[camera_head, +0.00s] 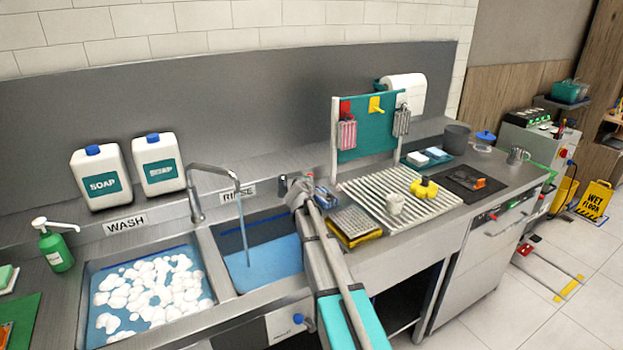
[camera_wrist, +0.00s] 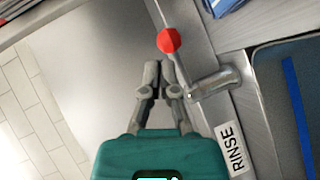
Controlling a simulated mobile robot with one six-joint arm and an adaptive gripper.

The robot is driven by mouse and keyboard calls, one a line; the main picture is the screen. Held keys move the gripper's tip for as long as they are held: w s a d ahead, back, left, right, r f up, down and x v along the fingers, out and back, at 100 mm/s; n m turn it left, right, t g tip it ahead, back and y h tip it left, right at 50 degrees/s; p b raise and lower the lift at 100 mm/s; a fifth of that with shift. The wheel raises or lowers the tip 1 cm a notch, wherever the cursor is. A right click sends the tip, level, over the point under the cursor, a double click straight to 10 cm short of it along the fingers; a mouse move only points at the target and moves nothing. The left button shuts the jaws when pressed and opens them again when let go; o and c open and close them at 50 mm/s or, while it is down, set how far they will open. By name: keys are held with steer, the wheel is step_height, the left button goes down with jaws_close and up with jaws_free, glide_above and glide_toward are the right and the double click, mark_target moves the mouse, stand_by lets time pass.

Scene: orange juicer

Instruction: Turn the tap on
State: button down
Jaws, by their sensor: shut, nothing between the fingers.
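The tap (camera_head: 196,190) is a grey curved spout standing behind the two basins. A thin stream of water (camera_head: 245,235) runs from it into the rinse basin (camera_head: 275,262). In the wrist view, a grey cylindrical fitting (camera_wrist: 215,83) sits beside the RINSE label, right of my fingers. A red ball (camera_wrist: 169,40) appears just beyond my fingertips; whether they touch it is unclear. My gripper (camera_wrist: 160,68) is shut and empty. In the head view my gripper (camera_head: 291,190) is at the back right of the rinse basin, its tips hard to make out.
The wash basin (camera_head: 82,312) holds white suds. Two soap containers (camera_head: 101,178) stand behind it. A teal panel (camera_head: 365,140) with hanging tools stands behind the drainboard.

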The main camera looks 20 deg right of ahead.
steer(key=s+d+r+p, duration=0.2)
steer(key=s, duration=0.7)
steer(key=shift+s+r, duration=0.3)
steer(key=shift+r, duration=0.05)
